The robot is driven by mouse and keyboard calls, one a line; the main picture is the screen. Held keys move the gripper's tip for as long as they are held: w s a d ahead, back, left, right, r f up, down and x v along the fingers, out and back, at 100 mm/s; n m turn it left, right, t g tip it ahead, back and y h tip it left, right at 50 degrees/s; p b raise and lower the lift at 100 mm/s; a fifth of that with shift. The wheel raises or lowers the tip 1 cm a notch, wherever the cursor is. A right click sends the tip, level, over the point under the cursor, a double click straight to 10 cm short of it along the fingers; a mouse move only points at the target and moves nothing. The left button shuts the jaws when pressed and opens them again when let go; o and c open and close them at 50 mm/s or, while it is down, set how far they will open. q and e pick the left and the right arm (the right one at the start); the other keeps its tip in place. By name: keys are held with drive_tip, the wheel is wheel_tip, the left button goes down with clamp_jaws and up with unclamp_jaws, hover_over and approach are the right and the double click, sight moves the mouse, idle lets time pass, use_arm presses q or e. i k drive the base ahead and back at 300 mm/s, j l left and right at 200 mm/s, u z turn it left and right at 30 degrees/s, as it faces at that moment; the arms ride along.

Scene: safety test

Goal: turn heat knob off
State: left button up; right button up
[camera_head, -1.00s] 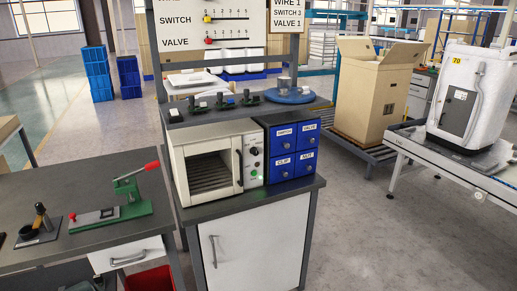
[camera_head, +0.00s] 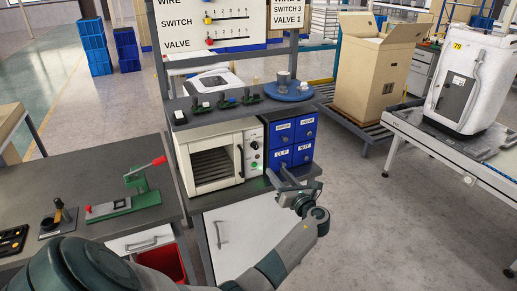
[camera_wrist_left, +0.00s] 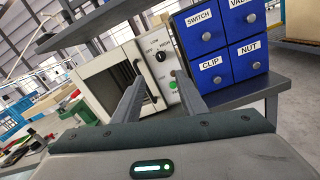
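The small cream oven (camera_head: 212,160) stands on the bench, with its control panel on the right side of its door. The heat knob (camera_wrist_left: 160,56) is small, round and black, beside the OFF and HIGH marks in the left wrist view; its pointer setting is too small to read. It also shows in the head view (camera_head: 254,144). A green button (camera_wrist_left: 173,85) sits lower on the panel. My left gripper (camera_head: 275,174) is open and empty, in front of the panel's lower right and apart from the knob. My right gripper is out of view.
A blue drawer cabinet (camera_head: 291,140) stands directly right of the oven, close to my left gripper. A shelf (camera_head: 215,116) with small green fixtures runs above the oven. A green press with a red handle (camera_head: 140,190) stands on the left table.

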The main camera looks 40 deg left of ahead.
sight(254, 144)
drive_tip(key=i+j, duration=0.1)
drive_tip(key=j, duration=0.7)
drive_tip(key=i+j, duration=0.15)
drive_tip(key=j, duration=0.3)
